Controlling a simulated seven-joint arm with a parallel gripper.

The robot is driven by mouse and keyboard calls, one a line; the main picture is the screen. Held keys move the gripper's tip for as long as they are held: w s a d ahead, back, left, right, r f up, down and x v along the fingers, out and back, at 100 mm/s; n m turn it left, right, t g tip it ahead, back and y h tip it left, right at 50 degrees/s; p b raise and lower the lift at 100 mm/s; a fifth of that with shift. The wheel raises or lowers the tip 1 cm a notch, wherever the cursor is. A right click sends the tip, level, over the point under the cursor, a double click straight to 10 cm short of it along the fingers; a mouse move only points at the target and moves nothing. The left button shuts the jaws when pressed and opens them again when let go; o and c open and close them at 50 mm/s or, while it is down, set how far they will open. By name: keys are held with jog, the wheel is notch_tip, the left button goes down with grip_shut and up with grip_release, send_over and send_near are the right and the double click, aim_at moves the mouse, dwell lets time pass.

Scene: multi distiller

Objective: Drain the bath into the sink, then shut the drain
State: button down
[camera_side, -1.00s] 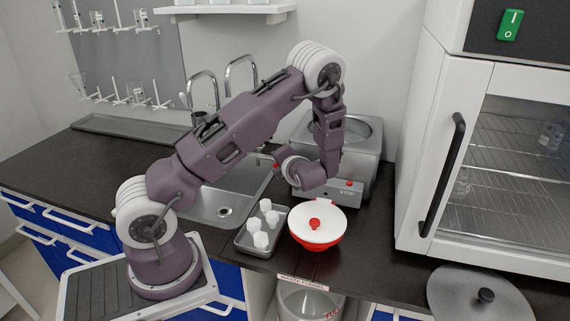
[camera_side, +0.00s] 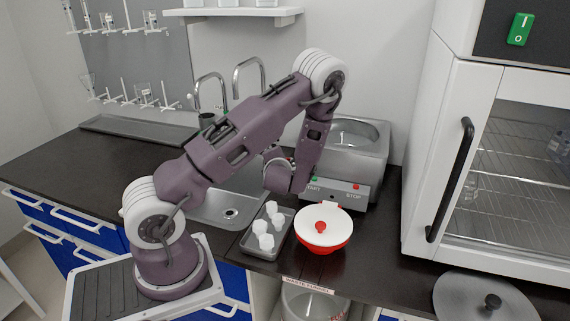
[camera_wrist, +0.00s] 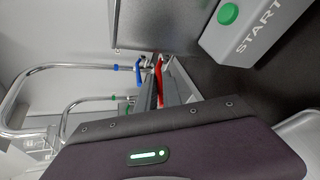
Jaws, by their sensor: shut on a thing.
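The bath (camera_side: 372,160) is a square metal tank at the back, with an open round top and a front panel of START and STOP buttons. The metal sink (camera_side: 205,212) lies to its left, with a drain hole in its floor. My gripper (camera_wrist: 160,82) is beside the bath's left wall, shut on a red handle (camera_wrist: 158,76), which seems to be the drain handle. A blue handle (camera_wrist: 138,72) is close beside it. In the side view my wrist hides the fingertips. Whether water is running cannot be told.
A tray (camera_side: 249,240) with several white blocks and a red funnel with a white lid (camera_side: 324,227) stand in front. Two tall taps (camera_side: 236,88) rise behind the sink. A white cabinet (camera_side: 425,190) bounds the right. A loose round lid (camera_side: 470,307) lies front right.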

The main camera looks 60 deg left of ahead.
jog(key=m+t, duration=0.1)
jog(key=a+m+t+h, duration=0.1)
jog(key=s+m+t+h, duration=0.1)
jog(key=shift+a, duration=0.25)
jog(key=c, duration=1.4)
grip_release()
jog(key=shift+c, duration=0.2)
jog(key=shift+w, duration=0.1)
